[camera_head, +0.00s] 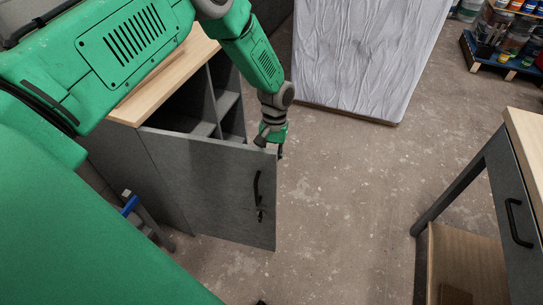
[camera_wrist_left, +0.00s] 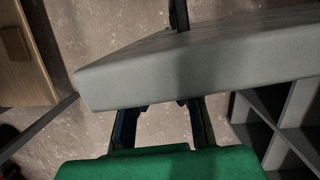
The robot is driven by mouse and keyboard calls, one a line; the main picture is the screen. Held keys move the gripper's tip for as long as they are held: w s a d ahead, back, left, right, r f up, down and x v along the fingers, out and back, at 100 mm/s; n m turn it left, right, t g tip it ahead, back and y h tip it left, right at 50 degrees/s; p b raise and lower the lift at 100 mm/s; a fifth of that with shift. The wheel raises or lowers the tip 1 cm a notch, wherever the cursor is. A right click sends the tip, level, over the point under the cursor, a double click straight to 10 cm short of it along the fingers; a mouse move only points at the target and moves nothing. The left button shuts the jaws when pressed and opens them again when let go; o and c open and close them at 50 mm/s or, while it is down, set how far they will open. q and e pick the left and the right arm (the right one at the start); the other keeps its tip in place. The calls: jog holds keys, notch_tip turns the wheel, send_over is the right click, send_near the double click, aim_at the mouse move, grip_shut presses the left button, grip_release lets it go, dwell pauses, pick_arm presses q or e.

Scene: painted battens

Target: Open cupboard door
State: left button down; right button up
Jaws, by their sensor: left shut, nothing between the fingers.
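The grey cupboard door (camera_head: 205,185) stands swung out, and the cupboard's shelves (camera_head: 226,102) show behind it. Its black handle (camera_head: 258,190) is on the outer face near the free edge. My left gripper (camera_head: 269,140) is at the door's top, by the free corner, on the inner side and away from the handle. In the left wrist view, the door's pale top edge (camera_wrist_left: 200,75) crosses in front of my left gripper (camera_wrist_left: 160,107) and hides its fingertips. The gripper is shut and empty; contact with the door cannot be told. My right gripper is not in view.
The cupboard has a light wooden top (camera_head: 165,80). A table (camera_head: 520,210) with a handled drawer stands at the right. A wrapped pale panel (camera_head: 365,55) is at the back, and a pallet of jars (camera_head: 505,50) is beyond. The floor right of the door is clear.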

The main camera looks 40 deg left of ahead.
pick_arm(q)
jog(key=s+d+m+p, duration=0.3)
jog(key=s+p, duration=0.2)
jog(key=s, duration=0.6)
jog(key=shift+s+m+y+p, duration=0.3)
jog(key=shift+s+y+p, duration=0.1)
jog(key=shift+a, duration=0.15)
